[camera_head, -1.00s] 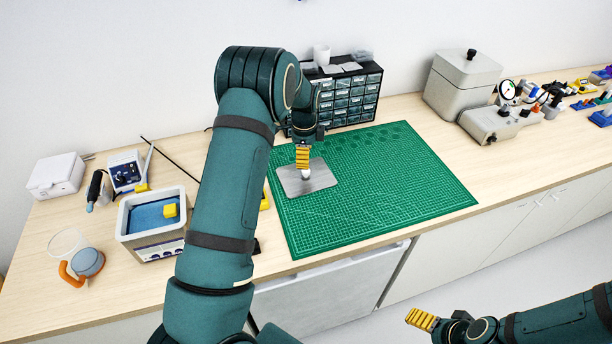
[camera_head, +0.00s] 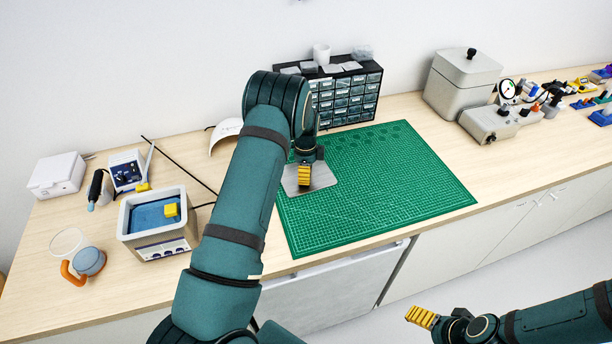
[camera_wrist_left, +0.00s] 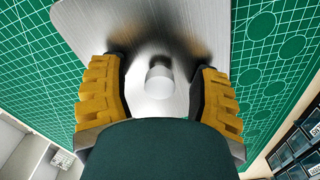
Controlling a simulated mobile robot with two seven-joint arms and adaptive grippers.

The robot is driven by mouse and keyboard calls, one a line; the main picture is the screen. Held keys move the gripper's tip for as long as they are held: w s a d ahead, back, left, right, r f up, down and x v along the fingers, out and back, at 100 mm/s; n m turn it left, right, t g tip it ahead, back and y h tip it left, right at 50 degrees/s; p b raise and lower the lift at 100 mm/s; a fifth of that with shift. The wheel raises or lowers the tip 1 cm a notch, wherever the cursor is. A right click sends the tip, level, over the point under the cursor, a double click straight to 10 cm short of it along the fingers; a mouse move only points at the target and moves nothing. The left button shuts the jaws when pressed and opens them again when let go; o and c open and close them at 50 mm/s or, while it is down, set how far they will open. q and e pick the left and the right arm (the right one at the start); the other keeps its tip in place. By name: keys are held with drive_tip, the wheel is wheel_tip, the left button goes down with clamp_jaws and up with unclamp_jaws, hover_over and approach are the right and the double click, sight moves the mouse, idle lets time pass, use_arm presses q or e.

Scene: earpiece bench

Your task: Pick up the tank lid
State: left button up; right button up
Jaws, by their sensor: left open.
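The tank lid is a flat brushed-metal plate (camera_head: 324,177) lying on the green cutting mat (camera_head: 390,190). In the left wrist view the plate (camera_wrist_left: 158,25) has a pale round knob (camera_wrist_left: 159,82) at its middle. My left gripper (camera_head: 304,180) is over the lid, and hides the knob in the head view. Its yellow fingers are open, one on each side of the knob with a gap to both. My right gripper (camera_head: 422,318) is low at the front right, away from the bench top; its finger gap cannot be made out.
An open tank (camera_head: 160,247) with blue inside stands at the left. A black drawer cabinet (camera_head: 348,97) is behind the mat. A grey lidded box (camera_head: 462,84) stands at the back right. The mat's right side is clear.

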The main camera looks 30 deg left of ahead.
use_arm(q)
clamp_jaws()
wheel_tip(320, 180, up, 10)
drive_tip(key=shift+r, duration=0.1)
use_arm(e)
drive_tip(key=shift+f, duration=0.25)
idle(0.5)
